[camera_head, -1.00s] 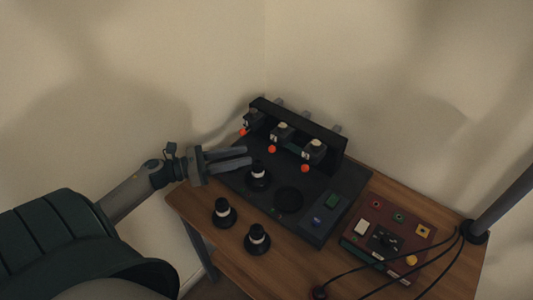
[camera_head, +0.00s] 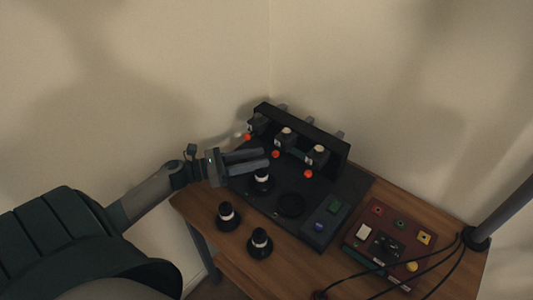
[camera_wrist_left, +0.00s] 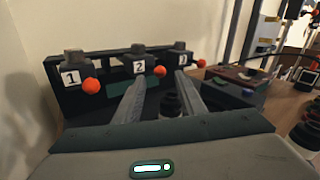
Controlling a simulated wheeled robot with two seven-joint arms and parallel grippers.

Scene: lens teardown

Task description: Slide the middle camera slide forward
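Three camera slides with orange knobs stand in a row on a black rack. The middle camera slide (camera_head: 286,138) carries the label 2 and also shows in the left wrist view (camera_wrist_left: 139,66). Its orange knob (camera_head: 276,154) faces the gripper. My left gripper (camera_head: 267,158) is open and empty, its fingers pointing at this knob with a small gap visible in the head view. In the left wrist view the knob (camera_wrist_left: 159,71) appears between the fingertips, seemingly just beyond them. The slide labelled 1 (camera_wrist_left: 72,77) is to the left, another slide (camera_head: 317,155) to the right. My right gripper is out of view.
A lens (camera_head: 262,180) stands on the dark base just below my left fingers. Two more lenses (camera_head: 229,217) (camera_head: 260,243) stand on the wooden table (camera_head: 190,204). A red control box (camera_head: 398,232) with cables is at right. Walls rise behind the rack.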

